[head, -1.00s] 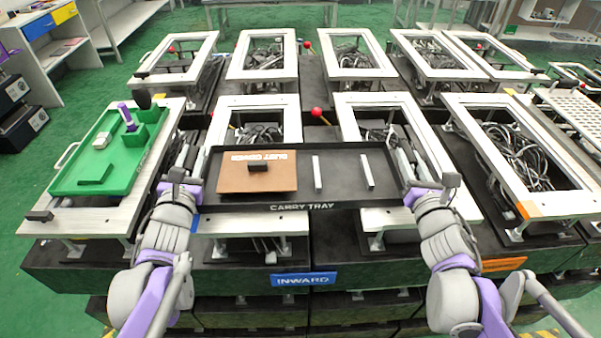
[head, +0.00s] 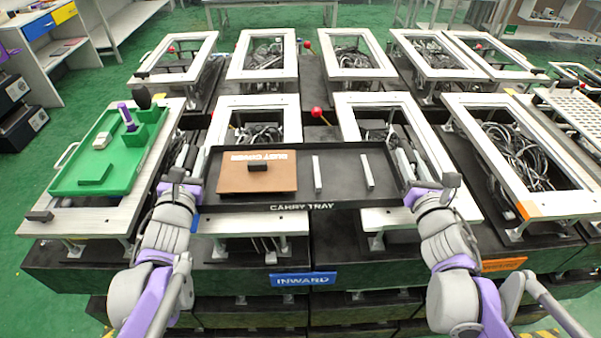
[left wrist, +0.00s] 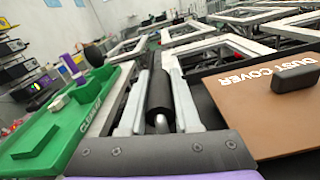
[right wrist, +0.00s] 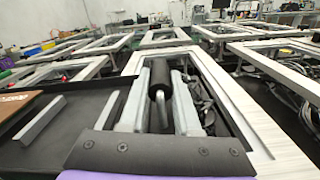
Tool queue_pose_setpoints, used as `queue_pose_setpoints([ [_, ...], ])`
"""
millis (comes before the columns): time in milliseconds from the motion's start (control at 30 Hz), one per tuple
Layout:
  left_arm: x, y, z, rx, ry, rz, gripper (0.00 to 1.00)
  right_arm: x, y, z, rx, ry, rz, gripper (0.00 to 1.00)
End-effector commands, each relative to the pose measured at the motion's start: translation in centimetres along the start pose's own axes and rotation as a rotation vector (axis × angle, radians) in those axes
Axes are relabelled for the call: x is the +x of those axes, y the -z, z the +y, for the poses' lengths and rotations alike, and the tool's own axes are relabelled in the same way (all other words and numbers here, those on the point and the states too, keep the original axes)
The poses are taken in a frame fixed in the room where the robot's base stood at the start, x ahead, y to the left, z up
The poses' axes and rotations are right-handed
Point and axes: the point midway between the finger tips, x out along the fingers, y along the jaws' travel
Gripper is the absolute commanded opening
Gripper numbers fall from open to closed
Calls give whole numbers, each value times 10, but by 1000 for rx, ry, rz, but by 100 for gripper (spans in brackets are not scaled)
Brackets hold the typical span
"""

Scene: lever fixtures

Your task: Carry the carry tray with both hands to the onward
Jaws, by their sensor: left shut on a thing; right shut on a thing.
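The black carry tray (head: 345,188) is held level between my two grippers, above the white frames at the front. A brown dust cover (head: 240,180) with a black handle lies in its left part, and two light bars (head: 317,173) stand to the right of it. My left gripper (head: 188,180) is shut on the tray's left handle, a black grip that shows in the left wrist view (left wrist: 160,95). My right gripper (head: 424,185) is shut on the right handle, whose black grip shows in the right wrist view (right wrist: 160,78). An orange label (head: 503,264) at the front right is partly hidden by my right arm.
A blue INWARD label (head: 303,280) is on the bench front. A green tray (head: 118,160) with small parts sits on the left frame. White frames with cables inside stand around, including one at the right (head: 525,150). Red-knobbed levers (head: 317,112) stand behind the tray.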

Motion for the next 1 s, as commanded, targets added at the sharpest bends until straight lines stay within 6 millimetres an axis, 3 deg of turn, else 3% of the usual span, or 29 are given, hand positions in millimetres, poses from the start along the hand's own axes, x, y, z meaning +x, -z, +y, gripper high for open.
queue_pose_setpoints([
  [267, -1, -11, 2, 0, 0, -5, 0, -1, -11, 2, 0, -2, -4, 0],
  [800, -2, -73, 14, -2, -4, -23, 0, -2, -72, 15, -1, -6, -22, 0],
  [1000, -2, -82, 16, -2, -4, -26, 0, -2, -82, 17, -1, -6, -25, 0],
])
